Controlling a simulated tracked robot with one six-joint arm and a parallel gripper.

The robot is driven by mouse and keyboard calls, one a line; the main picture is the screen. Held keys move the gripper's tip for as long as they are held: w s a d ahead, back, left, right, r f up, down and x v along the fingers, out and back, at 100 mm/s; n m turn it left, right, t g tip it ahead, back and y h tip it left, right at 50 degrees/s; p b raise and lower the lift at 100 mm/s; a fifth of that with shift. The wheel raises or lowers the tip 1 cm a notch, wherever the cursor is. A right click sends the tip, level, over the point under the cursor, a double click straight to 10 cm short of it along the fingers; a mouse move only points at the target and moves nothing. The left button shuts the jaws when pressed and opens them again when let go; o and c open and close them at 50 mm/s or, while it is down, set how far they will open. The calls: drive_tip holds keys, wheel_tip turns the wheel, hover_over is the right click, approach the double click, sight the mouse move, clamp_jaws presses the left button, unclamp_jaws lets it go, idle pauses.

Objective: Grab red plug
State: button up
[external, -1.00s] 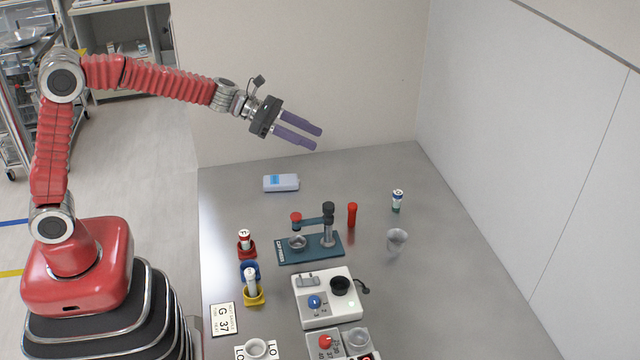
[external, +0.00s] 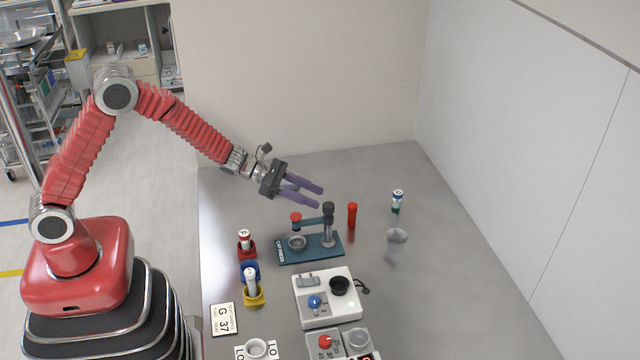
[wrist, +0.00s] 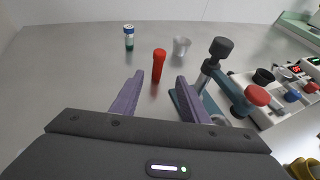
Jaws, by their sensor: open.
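The red plug (external: 352,215) is a small red cylinder standing upright on the grey table, just right of the teal press stand. In the wrist view the red plug (wrist: 158,65) appears ahead of my fingers, in line with the gap between them. My gripper (external: 322,196) has two purple fingers and is open and empty. It is above the table, up and to the left of the plug in the external view, and apart from it. The open fingers also show in the wrist view (wrist: 160,88).
The teal press stand (external: 290,254) with its grey column is close beside the plug. A clear cup (external: 397,237) and a green-and-white vial (external: 397,201) stand to the right. A white device (external: 325,312) is nearer the front. The table's right side is mostly clear.

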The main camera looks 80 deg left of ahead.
sight(352, 214)
drive_tip(key=shift+f, duration=0.2)
drive_tip(key=shift+x, duration=4.3)
drive_tip(key=shift+r, duration=0.1)
drive_tip(key=shift+w, duration=0.15)
drive_tip(key=shift+x, duration=2.5)
drive_tip(key=shift+a, duration=0.2)
drive_tip(key=shift+c, duration=0.6)
clamp_jaws()
